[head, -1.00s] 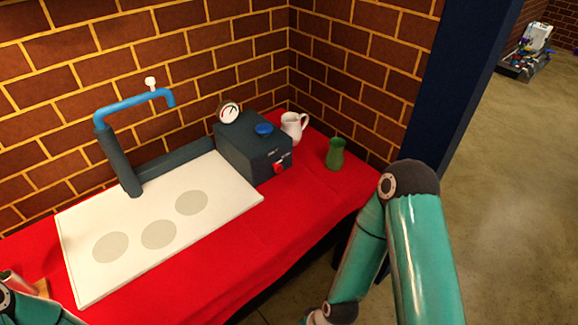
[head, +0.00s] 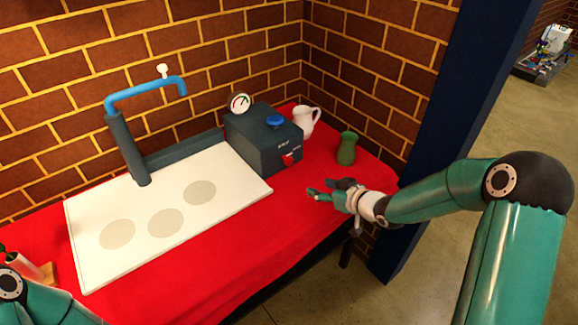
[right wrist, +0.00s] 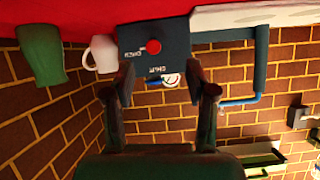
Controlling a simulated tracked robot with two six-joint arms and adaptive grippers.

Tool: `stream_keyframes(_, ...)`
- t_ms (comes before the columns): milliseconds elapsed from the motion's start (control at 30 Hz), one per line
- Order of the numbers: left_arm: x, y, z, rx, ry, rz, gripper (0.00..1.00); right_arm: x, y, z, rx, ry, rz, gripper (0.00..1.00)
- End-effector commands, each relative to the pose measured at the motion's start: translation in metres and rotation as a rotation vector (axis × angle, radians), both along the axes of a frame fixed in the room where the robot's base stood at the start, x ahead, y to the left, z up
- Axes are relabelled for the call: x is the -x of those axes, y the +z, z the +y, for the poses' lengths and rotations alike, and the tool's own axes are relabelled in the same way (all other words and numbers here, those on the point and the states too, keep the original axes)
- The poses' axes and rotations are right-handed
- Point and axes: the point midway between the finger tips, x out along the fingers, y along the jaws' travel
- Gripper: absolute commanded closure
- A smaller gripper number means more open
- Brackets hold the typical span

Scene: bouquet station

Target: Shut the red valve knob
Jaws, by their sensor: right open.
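The red valve knob (head: 288,158) is on the front face of a dark grey box (head: 255,151) on the red table. In the right wrist view the knob (right wrist: 153,47) shows as a round red disc on the box's face (right wrist: 178,36). My right gripper (head: 318,190) is in front of the box, to the right of and below the knob, apart from it. It is open and empty; in the right wrist view its two fingers (right wrist: 160,86) point toward the box. My left arm shows only in part at the lower left; its gripper's fingers are out of view.
A blue knob (head: 275,121) and a gauge (head: 240,103) are on the box. A white mug (head: 305,121) and a green vase (head: 347,149) stand to its right. A white board (head: 165,255) with grey discs and a blue tap (head: 140,91) are left.

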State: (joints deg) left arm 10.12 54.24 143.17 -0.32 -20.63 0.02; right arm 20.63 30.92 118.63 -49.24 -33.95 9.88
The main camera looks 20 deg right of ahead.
Motion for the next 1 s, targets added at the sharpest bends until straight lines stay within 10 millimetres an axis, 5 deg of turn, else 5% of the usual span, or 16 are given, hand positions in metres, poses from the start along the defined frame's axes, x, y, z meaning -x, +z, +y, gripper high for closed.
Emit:
stream_keyframes(100,0.000,-0.003,0.000,0.000,0.000,0.000,0.60,-0.013,0.027,-0.014,0.045,0.024,-0.088,0.44)
stream_keyframes(200,0.000,-0.002,0.000,0.000,0.000,0.000,0.60,-0.020,0.030,-0.013,0.054,0.032,-0.104,0.44)
stream_keyframes(1000,0.000,0.018,0.000,0.000,0.000,0.000,0.60,-0.145,-0.027,0.033,0.052,0.031,-0.100,0.44)
